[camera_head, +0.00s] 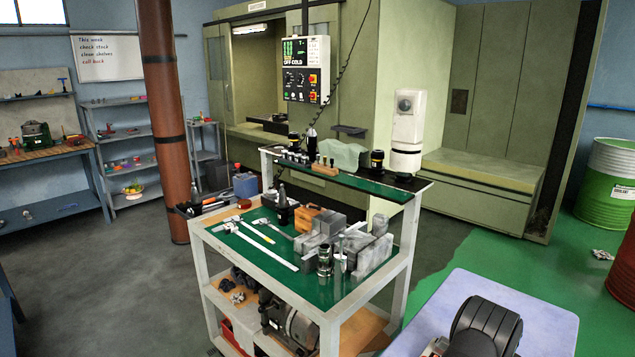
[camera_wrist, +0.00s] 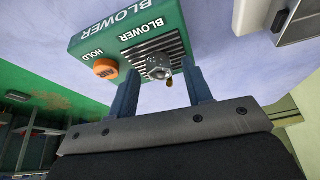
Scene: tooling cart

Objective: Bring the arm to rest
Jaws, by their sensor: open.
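My gripper (camera_wrist: 162,75) shows in the wrist view. Its two blue-grey fingers stand apart, with no object seen held between them. Beyond the fingers is a green box (camera_wrist: 86,48) marked BLOWER, with an orange HOLD button (camera_wrist: 105,69), a dark grille and a short metal nozzle (camera_wrist: 159,66). The nozzle appears in the gap between the fingers. I cannot tell how far away it is, or whether a finger touches the box. I cannot make out my gripper in the head view.
The tooling cart (camera_head: 279,279) stands mid-view, its green top crowded with metal blocks (camera_head: 371,254), calipers (camera_head: 268,246) and holders. A pale blue surface (camera_head: 547,317) lies at lower right, a dark ribbed rounded shape over it. Grey floor (camera_head: 120,285) at left is clear.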

